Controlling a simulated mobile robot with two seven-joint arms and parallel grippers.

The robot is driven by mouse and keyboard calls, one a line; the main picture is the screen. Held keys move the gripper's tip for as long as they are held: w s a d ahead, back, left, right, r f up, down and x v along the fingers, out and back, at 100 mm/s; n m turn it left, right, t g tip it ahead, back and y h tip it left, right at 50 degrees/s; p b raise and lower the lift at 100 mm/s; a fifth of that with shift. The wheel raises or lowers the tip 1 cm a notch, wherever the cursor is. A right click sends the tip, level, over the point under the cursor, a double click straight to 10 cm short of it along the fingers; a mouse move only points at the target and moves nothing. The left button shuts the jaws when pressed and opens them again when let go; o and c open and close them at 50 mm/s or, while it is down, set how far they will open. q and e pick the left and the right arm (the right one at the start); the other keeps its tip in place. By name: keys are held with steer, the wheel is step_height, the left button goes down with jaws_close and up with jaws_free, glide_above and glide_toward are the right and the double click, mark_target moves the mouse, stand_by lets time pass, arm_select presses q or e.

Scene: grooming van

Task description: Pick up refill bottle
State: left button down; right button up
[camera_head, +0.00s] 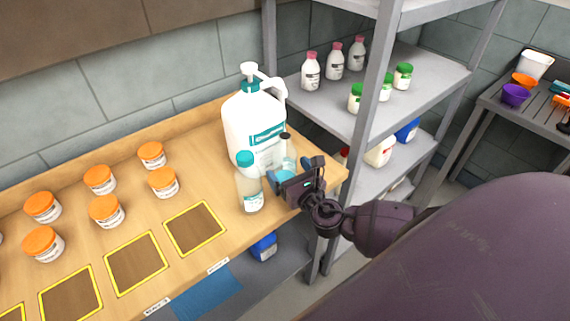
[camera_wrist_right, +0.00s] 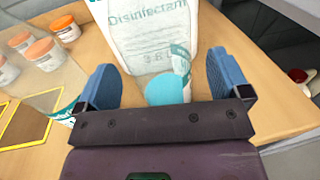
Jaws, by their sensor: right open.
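A clear bottle with a teal cap (camera_head: 250,185) stands upright near the front edge of the wooden counter; its clear body also shows at the left of the right wrist view (camera_wrist_right: 52,78). A second small clear bottle (camera_head: 287,148) with a dark top stands behind my right gripper, its lower part hidden. I cannot tell which is the refill bottle. My right gripper (camera_head: 297,171) is open, just right of the teal-capped bottle. In the right wrist view, a teal rounded piece (camera_wrist_right: 165,90) shows between its blue fingers; contact is unclear. My left gripper is not in view.
A large white disinfectant pump jug (camera_head: 250,122) stands close behind the bottles. Several orange-lidded jars (camera_head: 107,211) and yellow-framed squares (camera_head: 136,263) occupy the counter's left. A grey metal shelf (camera_head: 322,97) with small bottles stands right of the counter, its post near my right arm.

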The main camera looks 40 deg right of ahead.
steer(key=shift+w+d, duration=0.1)
steer(key=shift+w, duration=1)
steer(key=shift+c, duration=0.4)
steer(key=c, duration=1)
steer(key=shift+r, duration=0.1)
